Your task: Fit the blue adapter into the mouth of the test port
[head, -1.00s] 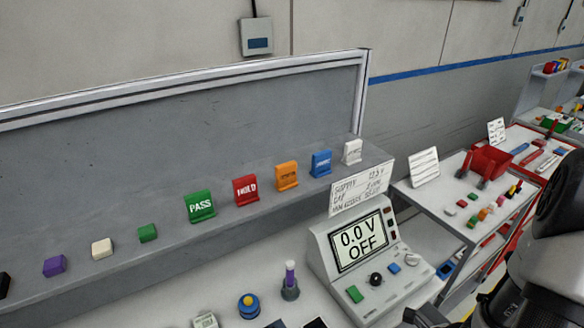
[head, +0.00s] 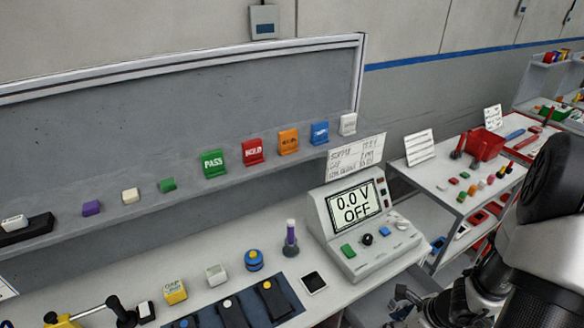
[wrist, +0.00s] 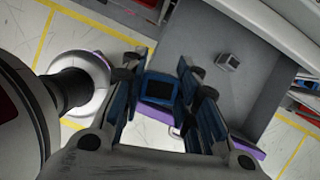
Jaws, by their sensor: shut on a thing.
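My gripper (wrist: 160,100) shows in the wrist view with its blue-padded fingers on either side of a blue square piece with a dark centre, which looks like the blue adapter (wrist: 159,87). The fingers are shut on it. In the head view my gripper (head: 408,302) is at the lower right, beside the bench's right end; the adapter cannot be made out there. A small grey box with a dark square face (wrist: 228,62), possibly the test port, stands apart from the adapter on a grey surface in the wrist view. I cannot confirm that it is the port.
A power supply (head: 357,222) reading 0.0 V OFF stands at the bench's right end. A purple tube in a grey holder (head: 290,240), a blue-and-yellow knob (head: 254,261) and a dark-centred white square (head: 313,283) are on the bench. A cart (head: 440,182) stands to the right.

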